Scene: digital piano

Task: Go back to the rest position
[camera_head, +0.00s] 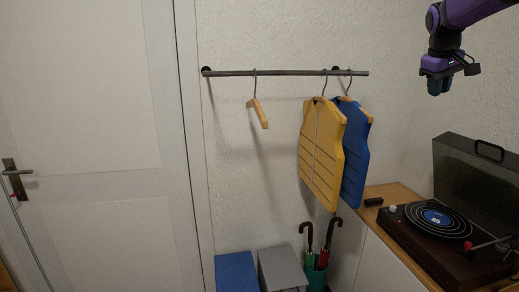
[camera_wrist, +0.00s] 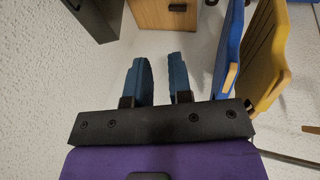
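My gripper (camera_head: 438,88) is at the upper right in the head view, on the end of my purple arm. It points down and is in the air, to the right of the hanging vests and above the turntable. In the wrist view its two blue fingers (camera_wrist: 163,72) stand apart with nothing between them. The gripper is open and empty, touching nothing that I can see.
A yellow vest (camera_head: 322,152) and a blue vest (camera_head: 355,155) hang on a wall rail (camera_head: 290,73); both show beside the fingers in the wrist view. An empty hanger (camera_head: 257,110) hangs left. A turntable (camera_head: 412,241) stands on a cabinet. Umbrellas (camera_head: 330,240) stand below.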

